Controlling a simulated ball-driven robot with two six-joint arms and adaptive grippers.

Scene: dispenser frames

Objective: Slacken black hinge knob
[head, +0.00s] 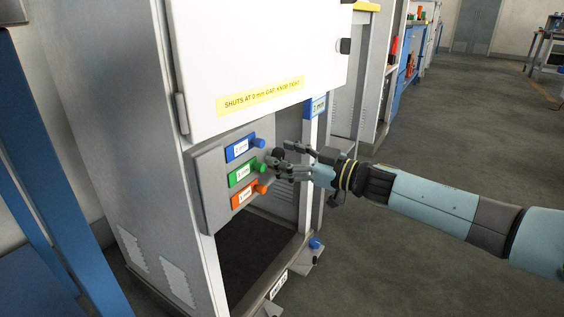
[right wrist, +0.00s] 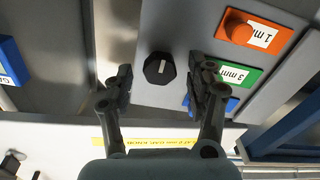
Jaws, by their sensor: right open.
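The black hinge knob (right wrist: 160,68) sits on the grey panel in the right wrist view, a white line across its face. My right gripper (right wrist: 158,82) is open, its two fingers apart on either side of the knob in that view. I cannot tell whether either finger touches it. In the head view my right gripper (head: 283,163) is at the right edge of the grey panel (head: 208,190), and the dark knob (head: 277,154) is partly hidden by the fingers. My left gripper is not in view.
Blue (head: 259,142), green (head: 259,169) and orange (head: 261,189) knobs with labels stand left of my gripper. The white door (head: 255,55) with a yellow label hangs above. An open dark bay lies below. Another black knob (head: 345,46) is on the door's right edge.

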